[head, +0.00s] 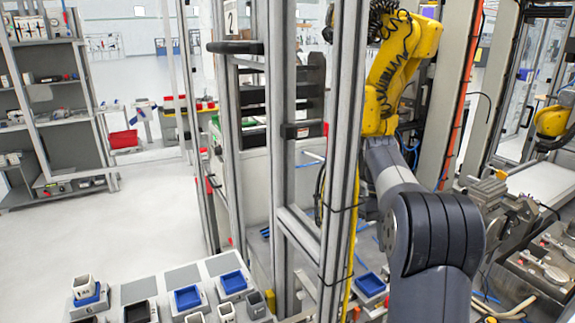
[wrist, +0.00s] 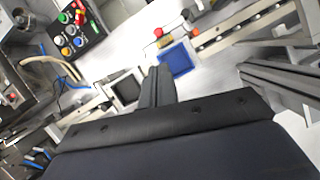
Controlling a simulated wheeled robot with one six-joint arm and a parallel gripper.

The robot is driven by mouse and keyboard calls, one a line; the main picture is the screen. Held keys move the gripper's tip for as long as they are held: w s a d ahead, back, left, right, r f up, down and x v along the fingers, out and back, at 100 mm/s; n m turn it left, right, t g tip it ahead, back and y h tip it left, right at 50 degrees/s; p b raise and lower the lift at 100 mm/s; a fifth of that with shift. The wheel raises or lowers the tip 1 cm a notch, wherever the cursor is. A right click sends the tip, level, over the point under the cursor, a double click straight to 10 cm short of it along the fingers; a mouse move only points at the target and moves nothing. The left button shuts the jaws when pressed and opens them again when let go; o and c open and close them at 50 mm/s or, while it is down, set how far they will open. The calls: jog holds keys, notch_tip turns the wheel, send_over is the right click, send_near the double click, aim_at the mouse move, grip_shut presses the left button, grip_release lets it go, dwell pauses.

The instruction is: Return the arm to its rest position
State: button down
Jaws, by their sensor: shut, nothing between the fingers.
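My arm (head: 430,235), grey with dark joint covers, rises from the bottom of the head view at right of centre and bends away toward the yellow robot. The arm's far end and my gripper are hidden in the head view. In the wrist view my gripper (wrist: 158,85) shows as dark fingers close together, shut with nothing between them. The fingers point over a pale work surface (wrist: 128,45), next to a blue tray (wrist: 175,61) and a dark square tray (wrist: 126,90). The picture does not show whether they touch anything.
A metal frame post (head: 340,150) stands close left of my arm. A yellow robot (head: 400,65) is behind it, and machinery (head: 500,215) is at right. A table with trays (head: 188,298) is at lower left. A button panel (wrist: 72,30) is at upper left in the wrist view.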

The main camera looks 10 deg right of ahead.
jog(key=shift+f, duration=0.1)
jog(key=x, duration=0.7)
jog(key=s+x, duration=0.1)
jog(key=x, duration=0.2)
jog(key=shift+s+d+f, duration=0.1)
jog(key=shift+d, duration=0.1)
